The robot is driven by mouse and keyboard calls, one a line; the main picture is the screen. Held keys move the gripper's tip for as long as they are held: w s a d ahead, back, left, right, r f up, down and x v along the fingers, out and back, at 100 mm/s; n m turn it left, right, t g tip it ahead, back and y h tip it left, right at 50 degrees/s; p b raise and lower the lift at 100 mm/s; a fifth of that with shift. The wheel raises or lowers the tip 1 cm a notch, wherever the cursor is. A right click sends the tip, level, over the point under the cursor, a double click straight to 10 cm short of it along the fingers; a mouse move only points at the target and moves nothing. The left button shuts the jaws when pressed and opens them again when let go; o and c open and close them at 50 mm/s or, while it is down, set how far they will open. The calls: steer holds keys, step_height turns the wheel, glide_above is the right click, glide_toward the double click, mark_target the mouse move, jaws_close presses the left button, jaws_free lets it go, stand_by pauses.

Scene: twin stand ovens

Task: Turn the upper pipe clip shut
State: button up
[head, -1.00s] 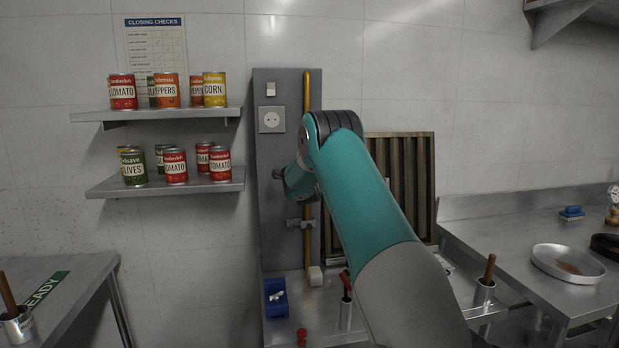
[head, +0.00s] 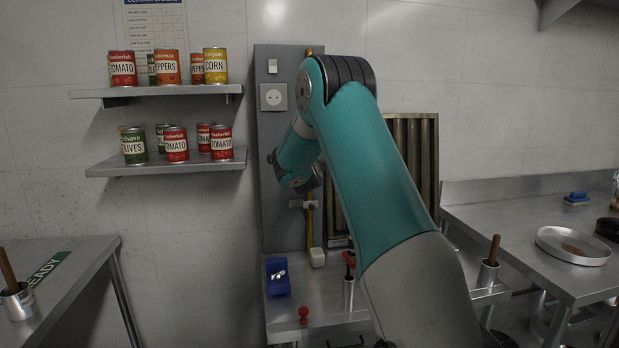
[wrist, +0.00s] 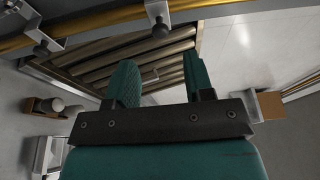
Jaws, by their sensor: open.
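The brass pipe (wrist: 95,29) crosses the top of the wrist view, with two metal clips along it. The one on the right (wrist: 157,12) appears to be the upper pipe clip, with a dark round knob hanging below the pipe. The lower clip (wrist: 38,36) is at the left, also with a dark knob. My gripper (wrist: 159,64) is open and empty, its green fingers pointing toward the pipe, apart from both clips. In the head view the pipe (head: 309,232) stands upright, with the lower clip (head: 303,204) beside it; my arm hides the upper clip and my fingertips.
A slatted metal panel (head: 414,150) stands right of the pipe. A socket (head: 273,97) is on the backing plate. Below are a blue holder (head: 278,283), a white block (head: 317,257) and a red-handled tool (head: 349,263). Shelves with cans (head: 176,145) are at the left.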

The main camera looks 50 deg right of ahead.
steer(key=b+v, duration=0.3)
steer(key=v, duration=0.6)
steer(key=shift+b, duration=0.3)
steer(key=shift+s, duration=0.1)
